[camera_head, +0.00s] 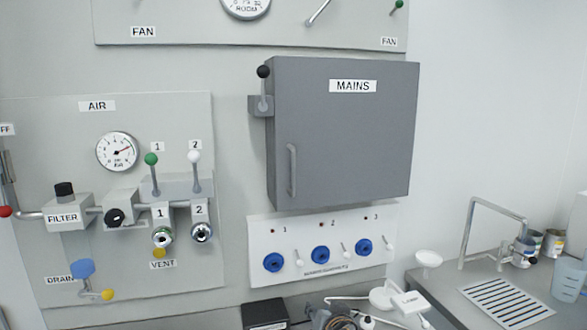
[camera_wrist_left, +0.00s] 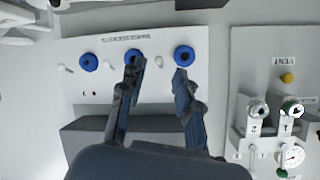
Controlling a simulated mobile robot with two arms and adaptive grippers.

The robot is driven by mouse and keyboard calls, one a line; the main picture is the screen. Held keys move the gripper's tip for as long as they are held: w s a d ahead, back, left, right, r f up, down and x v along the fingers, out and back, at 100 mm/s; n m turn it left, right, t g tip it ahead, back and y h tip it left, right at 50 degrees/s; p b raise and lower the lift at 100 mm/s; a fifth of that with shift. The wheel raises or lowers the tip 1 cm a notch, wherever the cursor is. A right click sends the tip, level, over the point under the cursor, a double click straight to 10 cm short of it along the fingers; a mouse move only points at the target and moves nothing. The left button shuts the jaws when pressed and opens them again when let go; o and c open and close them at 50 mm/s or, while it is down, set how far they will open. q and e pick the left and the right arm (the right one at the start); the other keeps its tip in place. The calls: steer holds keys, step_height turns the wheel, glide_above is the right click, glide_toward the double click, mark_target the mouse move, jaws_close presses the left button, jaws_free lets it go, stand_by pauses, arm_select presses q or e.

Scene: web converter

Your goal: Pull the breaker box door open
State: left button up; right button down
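The grey breaker box (camera_head: 345,130) labelled MAINS is on the wall in the head view. Its door looks closed, with a vertical grey bar handle (camera_head: 292,170) near its left edge. A black-knobbed lever (camera_head: 264,88) sits on the box's left side. In the left wrist view, the picture is upside down and part of the grey box (camera_wrist_left: 82,143) shows low, behind my gripper. My left gripper (camera_wrist_left: 159,66) is open and empty, its fingers spread in front of the socket panel. The handle cannot be seen there. I cannot make out the left gripper clearly in the head view, and the right gripper is not visible.
A white panel (camera_head: 258,235) with blue sockets is below the box; it also shows in the left wrist view (camera_wrist_left: 100,95). The AIR panel (camera_head: 60,150) with gauge and valves is to the left. A counter (camera_head: 450,300) with sink and tap is at lower right.

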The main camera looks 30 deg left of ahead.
arm_select(q)
steer(key=w+r+n+y, duration=0.3)
steer(key=r, duration=1.1)
steer(key=n+y+p, duration=0.1)
steer(key=n+y, duration=0.3)
glide_toward(294, 172)
steer(key=p+x, duration=0.2)
steer(key=x, duration=0.1)
steer(key=p+x, duration=0.2)
steer(key=x, duration=0.1)
steer(key=p+x, duration=0.3)
steer(key=shift+r, duration=0.25)
steer(key=shift+w+a+f, duration=0.25)
steer(key=shift+w+a, duration=0.2)
steer(key=shift+a, duration=0.25)
steer(key=shift+c, duration=0.4)
jaws_close()
